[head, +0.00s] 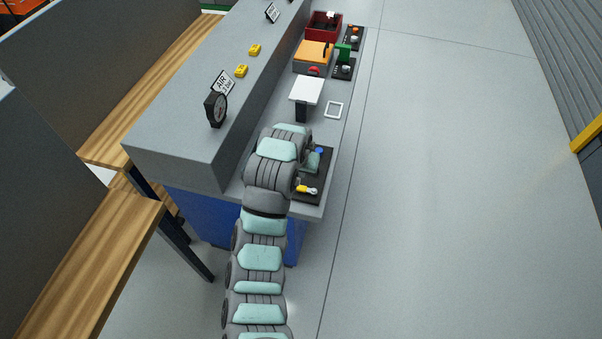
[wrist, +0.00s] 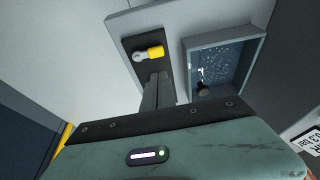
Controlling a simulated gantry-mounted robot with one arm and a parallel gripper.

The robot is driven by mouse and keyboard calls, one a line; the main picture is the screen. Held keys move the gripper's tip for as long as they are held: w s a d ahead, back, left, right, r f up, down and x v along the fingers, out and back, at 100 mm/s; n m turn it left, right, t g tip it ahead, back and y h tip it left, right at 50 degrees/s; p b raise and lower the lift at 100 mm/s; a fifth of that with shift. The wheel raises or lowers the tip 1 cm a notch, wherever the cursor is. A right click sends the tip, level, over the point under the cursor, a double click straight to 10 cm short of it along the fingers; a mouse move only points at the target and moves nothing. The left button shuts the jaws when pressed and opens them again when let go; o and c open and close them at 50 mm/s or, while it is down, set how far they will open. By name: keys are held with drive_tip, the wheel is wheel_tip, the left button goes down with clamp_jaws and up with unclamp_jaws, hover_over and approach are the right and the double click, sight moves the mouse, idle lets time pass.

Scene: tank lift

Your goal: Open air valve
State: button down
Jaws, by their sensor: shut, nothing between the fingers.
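The air valve shows as a yellow handle (head: 306,189) with a silver round end, on a black plate (head: 325,172) at the near end of the bench. In the wrist view the yellow handle (wrist: 155,52) lies sideways, its silver end to the left. My gripper (wrist: 158,76) is shut and empty. Its fingers point at the black plate, just below the handle in the wrist view; I cannot tell whether they touch it. In the head view my arm hides most of the gripper and part of the plate. A small blue part (head: 319,150) shows farther along the plate.
A dial gauge (head: 216,109) and an AIR sign (head: 223,84) stand on the grey raised ledge (head: 180,140). Beyond my arm are a white-topped stand (head: 306,90), an orange box (head: 313,56) and a red bin (head: 324,25). Floor to the right is clear.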

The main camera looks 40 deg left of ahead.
sight(305, 189)
drive_tip(key=x, duration=0.8)
drive_tip(key=shift+w+f+b, duration=0.1)
drive_tip(key=shift+f+b, duration=0.1)
drive_tip(key=shift+b, duration=0.1)
drive_tip(key=shift+a, duration=0.15)
